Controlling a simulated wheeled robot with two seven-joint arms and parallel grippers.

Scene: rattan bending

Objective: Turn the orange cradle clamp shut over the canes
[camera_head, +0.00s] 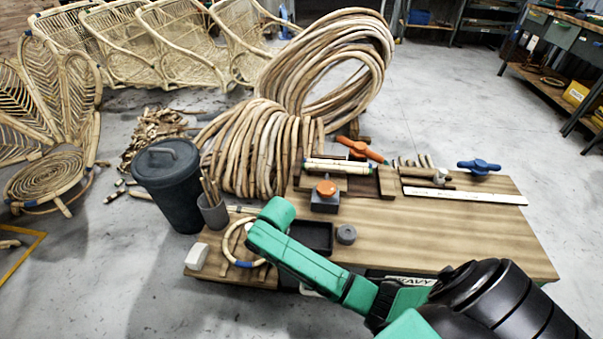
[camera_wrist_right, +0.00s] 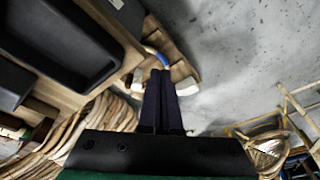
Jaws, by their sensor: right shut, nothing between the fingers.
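The orange cradle clamp (camera_head: 359,148) stands at the back of the workbench, its handle lying at a slant. The pale canes (camera_head: 335,165) lie sideways in a brown wooden cradle (camera_head: 387,182) just in front of it. Whether the clamp arm crosses over the canes I cannot tell. My right arm reaches in from the lower right to the bench's left part, well in front of the clamp; its fingertips are hidden in the head view. In the right wrist view my right gripper (camera_wrist_right: 160,85) is shut and empty. My left gripper is not in view.
A grey box with an orange knob (camera_head: 325,188) stands before the cradle. A black tray (camera_head: 311,237), a grey puck (camera_head: 346,234), a cane hoop (camera_head: 230,247) and a white block (camera_head: 198,256) lie near my right arm. The bench's right front is clear.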

